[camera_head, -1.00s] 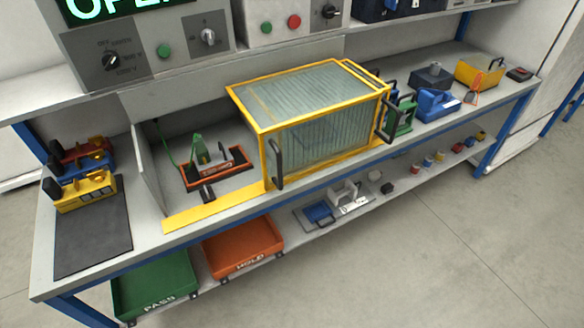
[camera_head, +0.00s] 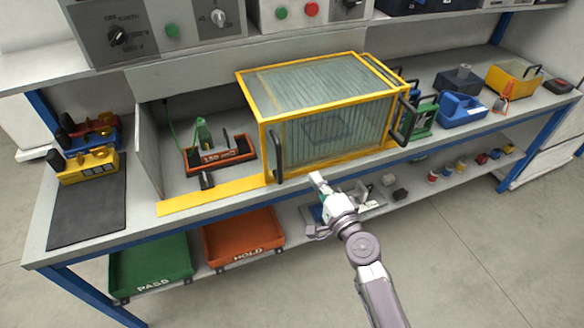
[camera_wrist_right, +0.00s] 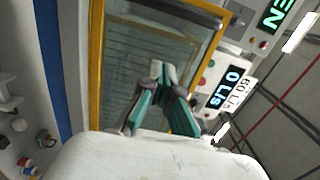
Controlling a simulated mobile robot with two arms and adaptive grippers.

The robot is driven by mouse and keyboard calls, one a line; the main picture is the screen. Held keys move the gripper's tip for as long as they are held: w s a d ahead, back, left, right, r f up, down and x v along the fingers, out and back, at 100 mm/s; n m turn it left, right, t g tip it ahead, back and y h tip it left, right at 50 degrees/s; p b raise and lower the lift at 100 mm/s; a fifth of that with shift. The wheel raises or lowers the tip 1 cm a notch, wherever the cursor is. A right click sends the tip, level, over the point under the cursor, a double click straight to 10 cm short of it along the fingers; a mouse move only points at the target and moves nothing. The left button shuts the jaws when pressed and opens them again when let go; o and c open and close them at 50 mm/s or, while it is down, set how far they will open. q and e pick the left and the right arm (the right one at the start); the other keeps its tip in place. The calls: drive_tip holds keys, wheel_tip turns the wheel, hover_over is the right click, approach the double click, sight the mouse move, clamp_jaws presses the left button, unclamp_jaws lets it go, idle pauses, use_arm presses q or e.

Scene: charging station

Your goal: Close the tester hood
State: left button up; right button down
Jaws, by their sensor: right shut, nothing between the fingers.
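The tester hood (camera_head: 330,125) is a yellow-framed box with clear ribbed panels, standing on the bench right of the open tester bay. It has a dark handle (camera_head: 278,157) at its front left and another (camera_head: 404,122) at its right end. The hood also fills much of the right wrist view (camera_wrist_right: 140,70). In the bay left of it sits an orange-framed tester fixture (camera_head: 228,163) with a green part on it. My right gripper (camera_head: 318,178) is in front of and below the hood's front edge, shut and empty; its fingers also show in the right wrist view (camera_wrist_right: 158,78). My left gripper is not in view.
A yellow strip (camera_head: 215,196) runs along the bay's front edge. Yellow, blue and red devices stand on the left by a dark mat (camera_head: 88,213). Green (camera_head: 150,262) and orange (camera_head: 243,235) trays sit on the lower shelf. Several tools stand right of the hood.

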drive_tip(key=w+a, duration=0.4)
drive_tip(key=a, duration=0.2)
drive_tip(key=shift+w, duration=0.2)
